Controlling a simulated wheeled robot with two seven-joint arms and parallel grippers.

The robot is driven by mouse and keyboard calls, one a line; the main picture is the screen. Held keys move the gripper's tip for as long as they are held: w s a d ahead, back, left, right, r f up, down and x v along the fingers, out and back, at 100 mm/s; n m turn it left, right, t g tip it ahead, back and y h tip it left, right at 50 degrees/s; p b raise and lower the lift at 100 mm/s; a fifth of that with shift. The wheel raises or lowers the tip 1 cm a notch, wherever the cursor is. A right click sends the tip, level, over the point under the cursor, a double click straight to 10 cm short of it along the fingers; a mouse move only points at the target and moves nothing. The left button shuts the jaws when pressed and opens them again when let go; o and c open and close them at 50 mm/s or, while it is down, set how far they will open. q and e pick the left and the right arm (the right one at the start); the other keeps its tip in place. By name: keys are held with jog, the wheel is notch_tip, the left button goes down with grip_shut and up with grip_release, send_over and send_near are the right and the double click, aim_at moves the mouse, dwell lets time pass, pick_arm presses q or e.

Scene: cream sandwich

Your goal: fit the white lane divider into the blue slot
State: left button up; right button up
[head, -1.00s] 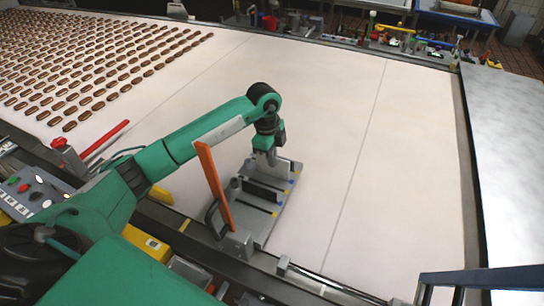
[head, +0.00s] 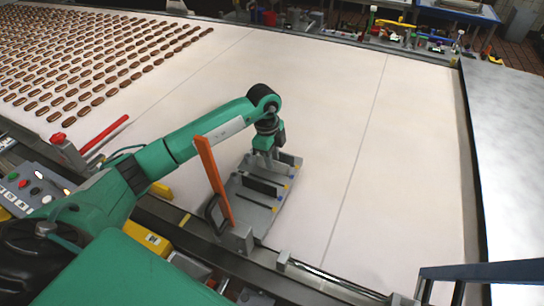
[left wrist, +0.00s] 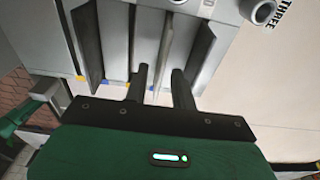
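My left gripper (head: 270,156) is low over the far end of a grey slotted rack (head: 254,221). In the left wrist view its two dark fingers (left wrist: 161,92) are apart, on either side of a thin pale panel (left wrist: 150,38), which looks like the white lane divider. I see a gap beside it. The panel stands upright in the rack; how deep it sits is hidden. Dark dividers (left wrist: 88,42) stand on both sides; one shows in the head view (head: 262,187). Small blue and yellow marks line the rack's edge. My right gripper is not in view.
An orange upright bar (head: 213,180) stands at the rack's near left. Rows of filled cookies (head: 95,60) cover the belt's far left. The pale belt (head: 410,160) right of the rack is clear. A blue rail (head: 480,273) is at the lower right.

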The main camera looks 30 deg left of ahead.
pick_arm(q)
jog(key=shift+r+p, duration=0.3)
jog(key=shift+r, duration=0.2)
jog(key=shift+a+r, duration=0.1)
jog(key=shift+r, duration=0.3)
notch_tip(320, 180, up, 11)
jog(key=a+b, duration=0.1)
jog(key=b, duration=0.3)
jog(key=shift+a+r, duration=0.15)
jog(key=shift+r, duration=0.05)
